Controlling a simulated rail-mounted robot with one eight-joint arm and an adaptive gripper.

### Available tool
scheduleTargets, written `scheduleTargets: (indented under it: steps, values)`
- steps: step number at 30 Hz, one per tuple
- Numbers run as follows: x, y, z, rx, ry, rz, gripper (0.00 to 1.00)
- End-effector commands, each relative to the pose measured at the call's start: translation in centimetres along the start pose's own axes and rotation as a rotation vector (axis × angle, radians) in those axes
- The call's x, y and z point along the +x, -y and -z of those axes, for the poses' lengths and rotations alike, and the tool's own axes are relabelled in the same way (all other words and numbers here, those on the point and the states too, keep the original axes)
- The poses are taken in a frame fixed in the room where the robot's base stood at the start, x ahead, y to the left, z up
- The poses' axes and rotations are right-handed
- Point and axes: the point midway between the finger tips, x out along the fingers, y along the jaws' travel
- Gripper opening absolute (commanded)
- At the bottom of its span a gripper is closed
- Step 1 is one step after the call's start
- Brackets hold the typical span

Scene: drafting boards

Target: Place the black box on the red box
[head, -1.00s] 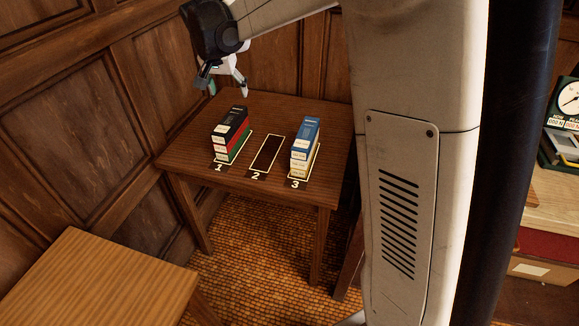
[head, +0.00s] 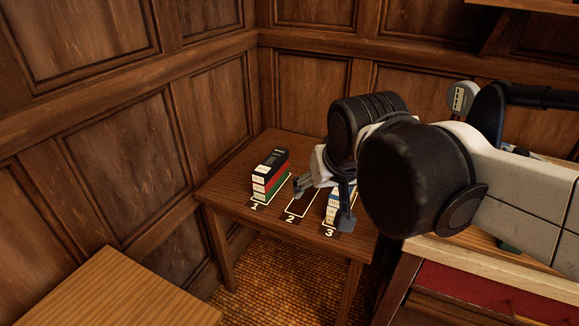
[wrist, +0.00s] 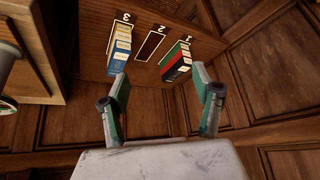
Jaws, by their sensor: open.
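The black box (head: 271,158) is the top of a stack on the spot marked 1. The red box (head: 272,180) lies directly under it, with a green box (head: 279,187) at the bottom. In the wrist view the black box (wrist: 180,70), red box (wrist: 176,62) and green box (wrist: 172,49) show at upper middle right. My gripper (head: 324,204) is open and empty, right of this stack, over the side of spots 2 and 3. In the wrist view its fingers (wrist: 161,78) are spread, touching no box. My gripper partly hides the stack on spot 3 in the head view.
Spot 2 (head: 298,205) is an empty dark outlined patch. On spot 3 a blue box (wrist: 117,69) tops several pale boxes (wrist: 122,44). Wood-panelled walls close in the small table (head: 219,194) behind and left. A lighter table (head: 115,290) stands at front left.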

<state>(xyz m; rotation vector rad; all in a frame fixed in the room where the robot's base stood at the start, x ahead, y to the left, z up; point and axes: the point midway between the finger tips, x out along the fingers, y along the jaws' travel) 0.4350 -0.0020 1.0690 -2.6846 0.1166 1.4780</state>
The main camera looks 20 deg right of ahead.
Motion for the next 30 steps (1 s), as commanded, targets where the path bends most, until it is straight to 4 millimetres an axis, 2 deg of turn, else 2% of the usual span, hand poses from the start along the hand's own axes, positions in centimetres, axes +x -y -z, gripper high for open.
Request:
scheduleTargets:
  steps: [1, 3, 6, 10, 14, 30]
  values:
    - [-0.2, -0.2, -1.7, -0.016, -0.011, 0.007, 0.62]
    - [-0.4, -0.4, -3.5, -0.041, -0.023, 0.015, 0.62]
    - [-0.5, -0.5, -5.5, -0.070, -0.039, 0.025, 0.62]
    - [-0.5, -0.6, -7.1, -0.093, -0.052, 0.031, 0.62]
    - [-0.4, -0.6, -7.6, -0.101, -0.057, 0.033, 0.62]
    - [-0.4, -0.6, -7.6, -0.101, -0.057, 0.033, 0.62]
